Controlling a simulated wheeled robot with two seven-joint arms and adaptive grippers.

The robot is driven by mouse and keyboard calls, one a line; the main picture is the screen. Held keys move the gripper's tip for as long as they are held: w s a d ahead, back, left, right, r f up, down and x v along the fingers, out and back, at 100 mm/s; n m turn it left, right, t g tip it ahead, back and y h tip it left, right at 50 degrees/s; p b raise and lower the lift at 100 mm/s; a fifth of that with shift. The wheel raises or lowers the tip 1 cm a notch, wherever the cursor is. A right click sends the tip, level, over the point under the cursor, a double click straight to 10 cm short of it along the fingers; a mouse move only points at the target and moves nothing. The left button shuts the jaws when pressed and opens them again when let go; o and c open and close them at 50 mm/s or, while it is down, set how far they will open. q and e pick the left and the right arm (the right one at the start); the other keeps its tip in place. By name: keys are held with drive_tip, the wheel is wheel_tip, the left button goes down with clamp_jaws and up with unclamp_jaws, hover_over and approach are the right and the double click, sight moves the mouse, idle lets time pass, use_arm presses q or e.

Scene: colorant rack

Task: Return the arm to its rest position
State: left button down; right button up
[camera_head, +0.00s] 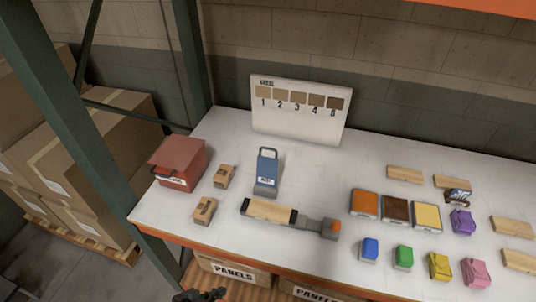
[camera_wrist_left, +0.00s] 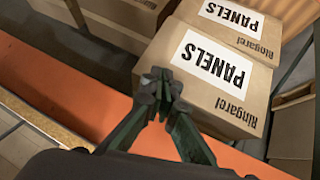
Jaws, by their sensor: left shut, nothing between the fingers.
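My left gripper (camera_head: 203,295) shows at the bottom edge of the head view, in front of and below the table's front edge. In the left wrist view its fingertips (camera_wrist_left: 160,84) are together with nothing between them. They appear in front of a cardboard box marked PANELS (camera_wrist_left: 213,66) and the orange shelf beam (camera_wrist_left: 75,95). Most of the left arm is out of the head view. My right gripper is in neither view.
The white table (camera_head: 190,225) holds a red box (camera_head: 180,162), a blue block with a handle (camera_head: 268,170), a colour chart (camera_head: 297,110), a wooden piece in a dark holder (camera_head: 268,210) and several coloured blocks and pouches. PANELS boxes (camera_head: 232,272) sit below. A green rack post (camera_head: 75,125) stands left.

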use_arm(q)
drive_tip(key=s+a+f+n+g+y, duration=0.2)
drive_tip(key=s+a+f+y, duration=0.1)
drive_tip(key=s+a, duration=0.5)
drive_tip(key=s+a+f+n+g+y, duration=0.15)
drive_tip(key=s+a+f+y, duration=0.35)
drive_tip(key=a, duration=0.6)
drive_tip(key=s+d+f+g+h, duration=0.1)
drive_tip(key=s+f, duration=0.1)
drive_tip(key=f, duration=1.1)
drive_tip(key=s+d+f+h, duration=0.1)
drive_tip(key=s+f, duration=0.1)
drive_tip(key=f, duration=1.2)
drive_tip(key=s+f+m+g, duration=0.1)
drive_tip(key=s+f, duration=1.5)
drive_tip(key=s, duration=0.3)
drive_tip(key=shift+s+a+f, duration=0.2)
drive_tip(key=shift+s+f, duration=0.1)
drive_tip(key=shift+f, duration=0.05)
